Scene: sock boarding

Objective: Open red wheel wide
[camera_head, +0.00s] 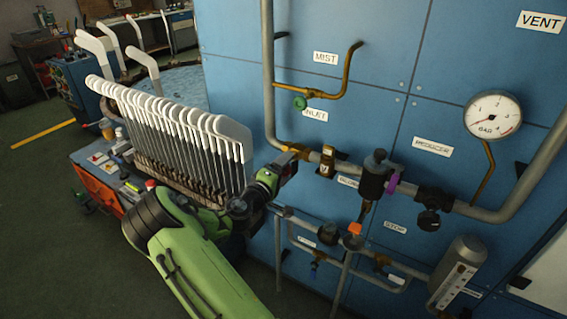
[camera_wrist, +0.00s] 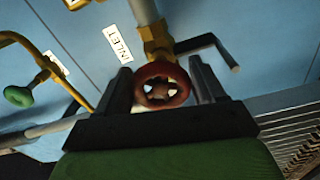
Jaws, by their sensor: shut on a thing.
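The red wheel (camera_wrist: 160,69) is a small round handwheel on a brass valve (camera_wrist: 155,38) of a grey pipe. It sits between the two dark fingers of my gripper (camera_wrist: 162,85) in the wrist view, and the gripper is shut on it. In the head view my gripper (camera_head: 287,165) is at the pipe beside the blue panel, and it hides the red wheel there. The white INLET label (camera_wrist: 118,43) is close to the wheel; it also shows in the head view (camera_head: 314,113). How far the wheel is turned cannot be told.
A green handwheel (camera_head: 300,103) is on the brass MIST line above. A grey lever (camera_wrist: 212,45) juts out right of the valve. A rack of white sock boards (camera_head: 180,130) stands close left of my gripper. A gauge (camera_head: 493,115) and more valves are to the right.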

